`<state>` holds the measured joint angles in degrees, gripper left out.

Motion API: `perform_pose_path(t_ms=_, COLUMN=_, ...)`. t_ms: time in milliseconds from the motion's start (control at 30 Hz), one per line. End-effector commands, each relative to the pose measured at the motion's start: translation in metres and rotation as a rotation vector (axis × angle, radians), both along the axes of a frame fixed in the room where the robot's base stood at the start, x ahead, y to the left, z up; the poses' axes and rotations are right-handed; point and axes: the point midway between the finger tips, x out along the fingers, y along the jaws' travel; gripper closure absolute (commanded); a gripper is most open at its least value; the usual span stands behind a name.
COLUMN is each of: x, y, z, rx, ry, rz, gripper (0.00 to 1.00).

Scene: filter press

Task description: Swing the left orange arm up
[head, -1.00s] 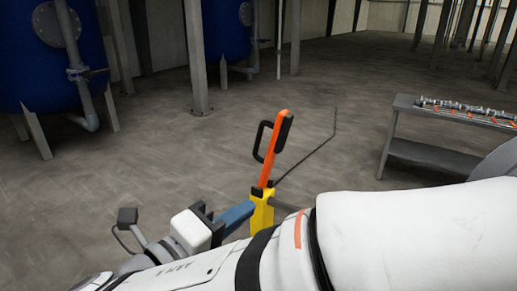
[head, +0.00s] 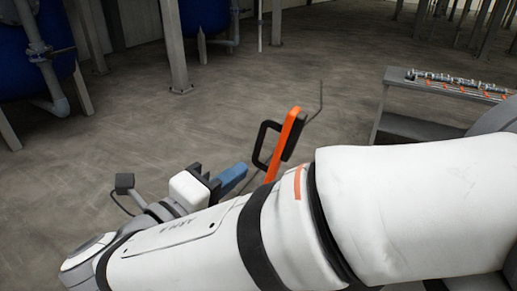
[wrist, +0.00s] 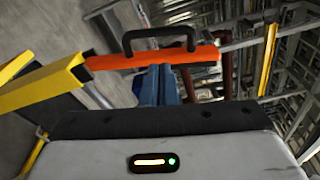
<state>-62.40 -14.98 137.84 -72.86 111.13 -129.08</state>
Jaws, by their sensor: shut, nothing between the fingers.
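The orange arm (head: 285,146) rises, tilted, in the middle of the head view, with a black loop handle (head: 261,148) on its left side. Its lower end is hidden behind my own arm. In the wrist view the orange arm (wrist: 195,57) lies across the picture, its left end at a yellow post (wrist: 45,88), with the black handle (wrist: 160,34) above it. My gripper (head: 243,168) has blue fingers, shut and empty, just left of the orange arm's lower part. In the wrist view the fingers (wrist: 159,72) reach up to the orange bar's lower edge; I cannot tell whether they touch.
A grey bench (head: 400,88) with small metal and orange parts stands at the right. Blue tanks (head: 30,50) and a grey column (head: 174,50) stand at the back left. The floor between is open. A yellow bar (wrist: 267,60) shows at the right of the wrist view.

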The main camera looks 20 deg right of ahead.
Motion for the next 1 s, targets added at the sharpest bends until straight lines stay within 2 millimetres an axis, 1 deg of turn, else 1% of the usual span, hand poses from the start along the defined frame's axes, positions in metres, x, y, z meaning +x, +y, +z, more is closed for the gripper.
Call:
perform_pose_path(t_ms=33, x=0.004, y=-0.008, z=0.0, rx=0.0, ry=-0.001, rz=-0.005, gripper=1.0)
perform_pose_path(t_ms=200, x=0.019, y=-0.03, z=-0.001, rx=0.0, ry=0.0, rz=-0.005, gripper=1.0)
perform_pose_path(t_ms=400, x=0.035, y=-0.051, z=-0.002, rx=-0.001, ry=0.0, rz=-0.005, gripper=1.0)
perform_pose_path(t_ms=500, x=0.041, y=-0.058, z=-0.002, rx=-0.001, ry=0.001, rz=-0.003, gripper=1.0)
perform_pose_path(t_ms=700, x=0.046, y=-0.065, z=-0.003, rx=-0.001, ry=0.001, rz=0.001, gripper=1.0)
perform_pose_path(t_ms=1000, x=0.047, y=-0.066, z=-0.003, rx=-0.001, ry=0.0, rz=0.002, gripper=1.0)
